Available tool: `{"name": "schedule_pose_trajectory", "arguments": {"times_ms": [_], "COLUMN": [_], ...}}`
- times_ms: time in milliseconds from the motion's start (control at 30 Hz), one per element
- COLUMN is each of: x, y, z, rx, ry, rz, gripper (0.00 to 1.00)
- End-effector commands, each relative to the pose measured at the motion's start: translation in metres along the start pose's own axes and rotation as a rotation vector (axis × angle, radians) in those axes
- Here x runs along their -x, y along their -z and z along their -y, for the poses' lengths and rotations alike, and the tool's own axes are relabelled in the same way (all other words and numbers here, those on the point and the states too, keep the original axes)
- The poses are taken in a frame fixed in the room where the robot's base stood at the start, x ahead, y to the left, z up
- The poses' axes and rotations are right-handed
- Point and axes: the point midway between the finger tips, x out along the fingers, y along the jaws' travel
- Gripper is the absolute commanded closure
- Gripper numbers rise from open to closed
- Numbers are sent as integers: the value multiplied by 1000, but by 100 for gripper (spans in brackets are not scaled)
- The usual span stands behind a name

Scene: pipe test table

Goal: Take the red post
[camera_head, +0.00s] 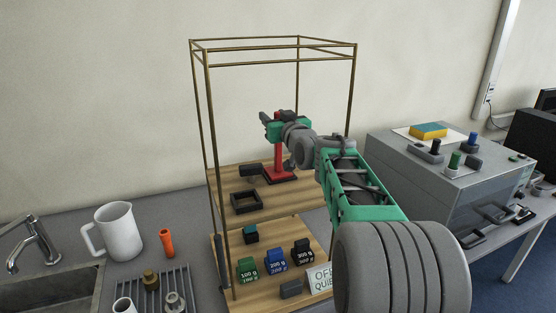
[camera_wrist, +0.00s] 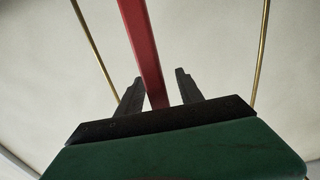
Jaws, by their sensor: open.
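The red post (camera_head: 278,160) stands upright on its base on the upper wooden shelf of the brass-framed rack. In the wrist view the red post (camera_wrist: 143,50) runs between my two dark fingers, nearer the left one. A gap shows on its right side. My gripper (camera_head: 267,117) is at the top part of the post in the head view, reaching in from the right. It also shows in the wrist view (camera_wrist: 160,78), open around the post. The post's top is hidden by my gripper in the head view.
The brass frame (camera_head: 209,110) surrounds the shelves, with thin uprights near my arm. A dark square frame (camera_head: 246,202) lies on the upper shelf (camera_head: 225,187). Green, blue and black weights (camera_head: 276,260) stand below. A grey instrument box (camera_head: 400,170) is at the right, a white jug (camera_head: 120,232) at the left.

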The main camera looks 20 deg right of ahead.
Motion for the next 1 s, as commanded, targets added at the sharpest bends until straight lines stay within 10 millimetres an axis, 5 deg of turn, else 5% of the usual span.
{"name": "schedule_pose_trajectory", "arguments": {"times_ms": [600, 1000], "x": [1, 1], "y": [-1, -1], "z": [-1, -1], "rx": [-1, -1], "ry": [-2, -2], "rz": [1, 1], "gripper": [100, 100]}}
